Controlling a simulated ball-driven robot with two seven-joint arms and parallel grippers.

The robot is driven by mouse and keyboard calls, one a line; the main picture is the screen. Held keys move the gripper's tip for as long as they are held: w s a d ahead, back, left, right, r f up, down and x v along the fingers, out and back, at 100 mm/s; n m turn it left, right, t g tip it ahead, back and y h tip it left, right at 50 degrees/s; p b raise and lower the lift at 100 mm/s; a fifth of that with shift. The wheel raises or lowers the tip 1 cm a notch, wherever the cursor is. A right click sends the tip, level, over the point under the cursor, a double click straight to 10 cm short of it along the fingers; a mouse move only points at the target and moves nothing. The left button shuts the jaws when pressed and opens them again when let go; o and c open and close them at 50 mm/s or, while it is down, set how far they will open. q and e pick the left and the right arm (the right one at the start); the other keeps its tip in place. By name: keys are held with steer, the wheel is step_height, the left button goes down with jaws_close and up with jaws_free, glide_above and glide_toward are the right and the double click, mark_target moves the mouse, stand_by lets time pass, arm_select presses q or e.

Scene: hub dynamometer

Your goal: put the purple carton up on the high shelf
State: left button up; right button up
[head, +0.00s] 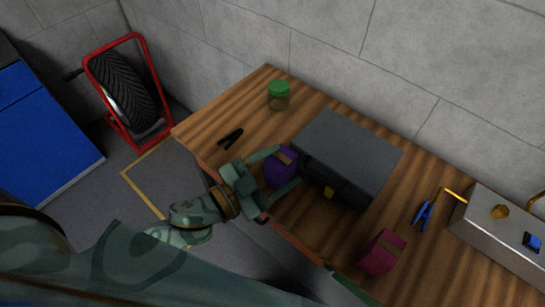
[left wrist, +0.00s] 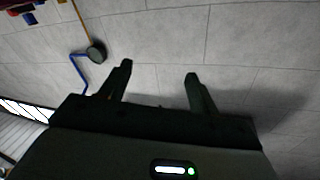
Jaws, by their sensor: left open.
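The purple carton (head: 283,167), with a brown strip on top, stands on the wooden bench beside a dark grey case. My left gripper (head: 287,168) is open. In the head view its two fingers show on either side of the carton. In the left wrist view the open fingers (left wrist: 158,75) show against grey block wall, with no carton visible between them, so I cannot tell how the gripper's height compares with the carton's. No high shelf can be made out in either view. My right gripper is not in view.
The dark grey case (head: 350,145) stands right of the carton. A green-lidded jar (head: 279,95), black tool (head: 230,138), magenta carton (head: 382,253), blue-handled tool (head: 424,213) and metal box (head: 505,233) are on the bench (head: 225,110). A red tyre rack (head: 142,60) stands left.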

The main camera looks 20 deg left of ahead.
arm_select(q)
steer(key=s+a+f+n+g+y+p, duration=0.1)
steer(key=s+a+f+n+y, duration=0.4)
steer(key=a+f+n+y, duration=0.15)
glide_toward(278, 160)
steer(key=shift+n+h, duration=0.25)
steer(key=shift+h, duration=0.2)
steer(key=x, duration=0.5)
steer(key=shift+w+a+f, duration=0.15)
steer(key=shift+a+f, duration=0.05)
steer(key=shift+f, duration=0.25)
steer(key=x, duration=0.6)
steer(key=shift+w+r+b, duration=0.15)
steer(key=shift+b, duration=0.25)
steer(key=shift+r, duration=0.1)
steer(key=c, duration=1.2)
